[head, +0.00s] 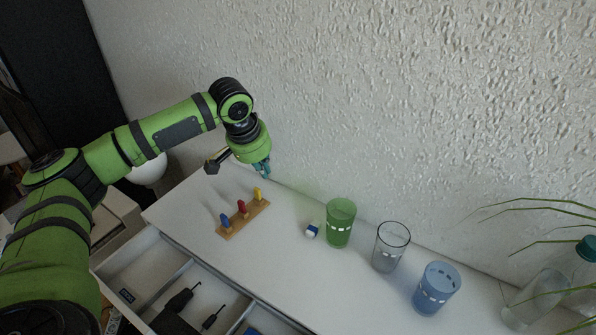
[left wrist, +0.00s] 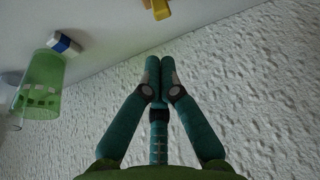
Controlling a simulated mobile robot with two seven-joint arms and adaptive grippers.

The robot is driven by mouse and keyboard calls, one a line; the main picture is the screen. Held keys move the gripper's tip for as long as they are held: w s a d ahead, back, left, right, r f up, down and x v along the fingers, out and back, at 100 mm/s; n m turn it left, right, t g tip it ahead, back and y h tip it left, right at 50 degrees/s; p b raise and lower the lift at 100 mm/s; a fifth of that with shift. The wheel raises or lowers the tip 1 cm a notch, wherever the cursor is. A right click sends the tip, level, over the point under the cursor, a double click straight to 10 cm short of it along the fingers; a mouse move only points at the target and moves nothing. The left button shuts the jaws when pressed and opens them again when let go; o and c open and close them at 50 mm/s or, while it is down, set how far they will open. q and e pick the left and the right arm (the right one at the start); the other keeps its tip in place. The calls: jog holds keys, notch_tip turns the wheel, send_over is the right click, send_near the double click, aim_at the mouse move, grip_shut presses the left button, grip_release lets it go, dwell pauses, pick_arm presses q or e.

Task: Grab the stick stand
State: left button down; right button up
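The stick stand (head: 246,218) is a small wooden bar on the white top with a blue, a red and a yellow peg standing in a row. In the left wrist view only a yellow and wooden end of it (left wrist: 160,8) shows at the top edge. My left gripper (head: 262,170) hangs above and behind the stand's yellow end, near the wall, apart from it. In the left wrist view its teal fingers (left wrist: 160,70) are drawn together with nothing between them. My right gripper is in neither view.
A blue-and-white eraser (head: 312,231) and a green glass (head: 340,223) stand right of the stand. A clear glass (head: 390,247), a blue glass (head: 436,288) and a bottle (head: 540,292) are farther right. An open drawer (head: 178,266) lies in front; the textured wall is behind.

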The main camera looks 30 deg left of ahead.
aim_at(274, 196)
pick_arm(q)
notch_tip(274, 196, down, 3)
jog(key=shift+f+p, duration=0.2)
jog(key=shift+p, duration=0.1)
jog(key=x, duration=0.4)
jog(key=shift+w+f, duration=0.2)
jog(key=shift+w, duration=0.1)
jog(key=shift+w+f, duration=0.25)
jog(key=shift+f, duration=0.4)
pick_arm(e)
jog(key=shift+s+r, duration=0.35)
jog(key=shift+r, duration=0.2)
pick_arm(q)
jog(key=shift+p, duration=0.3)
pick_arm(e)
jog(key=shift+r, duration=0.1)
